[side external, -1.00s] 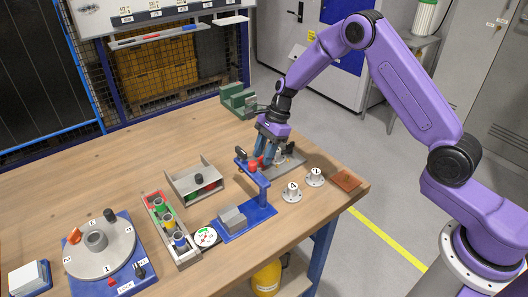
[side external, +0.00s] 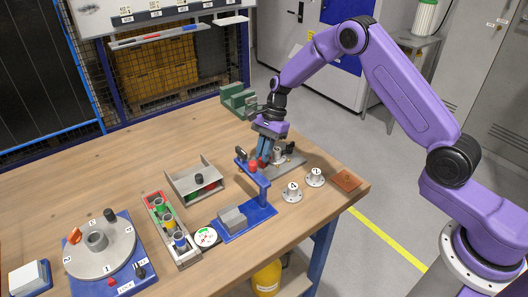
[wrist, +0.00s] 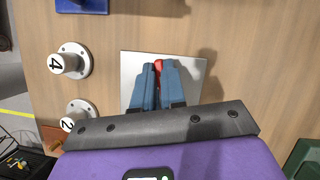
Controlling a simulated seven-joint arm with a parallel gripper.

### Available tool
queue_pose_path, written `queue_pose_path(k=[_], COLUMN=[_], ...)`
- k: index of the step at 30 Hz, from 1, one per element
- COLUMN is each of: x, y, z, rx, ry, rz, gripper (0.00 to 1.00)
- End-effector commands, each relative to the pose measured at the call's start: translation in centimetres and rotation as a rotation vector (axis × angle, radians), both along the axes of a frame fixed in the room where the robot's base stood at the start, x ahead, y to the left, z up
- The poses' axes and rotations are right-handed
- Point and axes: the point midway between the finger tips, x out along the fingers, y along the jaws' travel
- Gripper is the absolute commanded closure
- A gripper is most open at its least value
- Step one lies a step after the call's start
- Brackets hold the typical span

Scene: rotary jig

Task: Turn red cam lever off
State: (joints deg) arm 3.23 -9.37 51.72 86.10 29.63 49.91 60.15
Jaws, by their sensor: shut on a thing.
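The red cam lever (wrist: 158,64) shows as a small red end between the blue fingertips in the wrist view. It stands over a grey plate (wrist: 190,80), which also shows in the side view (side external: 291,165). My gripper (wrist: 159,70) is shut on the lever, with the fingers pointing down at the plate. In the side view my gripper (side external: 264,158) is low at the plate, behind the blue stand. The fingers hide most of the lever, and its angle cannot be read clearly.
A blue stand (side external: 264,190) with a red knob (side external: 252,166) is close in front of my gripper. Two white flanged posts (side external: 292,192) (side external: 315,177) stand right of it. A grey open tray (side external: 194,181) is at left, a green vise (side external: 238,100) behind. Wood behind the tray is clear.

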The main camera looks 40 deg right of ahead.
Motion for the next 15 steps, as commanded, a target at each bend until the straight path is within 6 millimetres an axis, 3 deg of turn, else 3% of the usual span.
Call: queue_pose_path(k=[15], x=[0.33], y=[0.1], z=[-0.06], rx=[-0.002], ry=[-0.001], rz=[0.492], gripper=[1.0])
